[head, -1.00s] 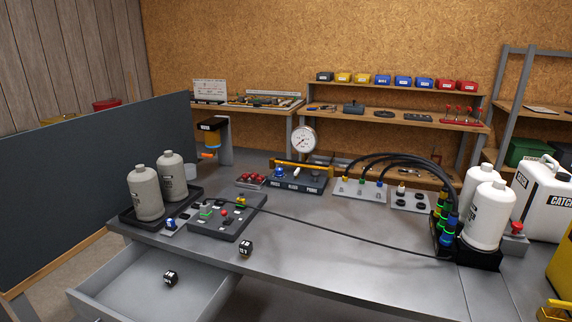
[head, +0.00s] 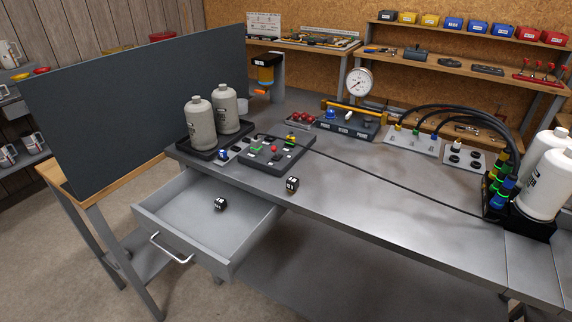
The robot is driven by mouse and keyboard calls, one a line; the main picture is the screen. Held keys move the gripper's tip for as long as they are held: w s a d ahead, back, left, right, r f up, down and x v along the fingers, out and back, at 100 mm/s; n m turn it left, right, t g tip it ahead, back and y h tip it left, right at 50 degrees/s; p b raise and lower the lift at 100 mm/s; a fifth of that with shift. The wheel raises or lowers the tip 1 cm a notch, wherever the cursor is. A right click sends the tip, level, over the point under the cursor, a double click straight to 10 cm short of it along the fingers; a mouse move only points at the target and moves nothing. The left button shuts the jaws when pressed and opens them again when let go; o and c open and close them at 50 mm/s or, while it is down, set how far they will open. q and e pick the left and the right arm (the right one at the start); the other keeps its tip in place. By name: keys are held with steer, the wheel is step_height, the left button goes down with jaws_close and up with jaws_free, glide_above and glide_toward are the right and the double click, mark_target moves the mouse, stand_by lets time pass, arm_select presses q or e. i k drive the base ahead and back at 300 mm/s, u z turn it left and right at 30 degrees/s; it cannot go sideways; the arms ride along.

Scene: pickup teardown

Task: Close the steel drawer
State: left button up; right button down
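The steel drawer (head: 203,230) stands pulled out from under the left end of the grey steel workbench (head: 400,222). Its front panel faces the lower left and carries a curved metal handle (head: 171,250). A small black cube with white lettering (head: 220,203) lies on the drawer's floor. Neither of my grippers shows in the head view, so nothing is seen touching the drawer.
A second black cube (head: 292,184) sits on the bench's front edge. Two grey bottles (head: 201,124) stand in a black tray beside a control box (head: 265,153). A dark panel (head: 130,110) on a wood-edged table stands left. Floor (head: 65,270) before the drawer is clear.

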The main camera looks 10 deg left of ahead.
mark_target(182, 213)
steer(key=u, duration=0.95)
steer(key=i, duration=0.55)
steer(key=z, duration=0.35)
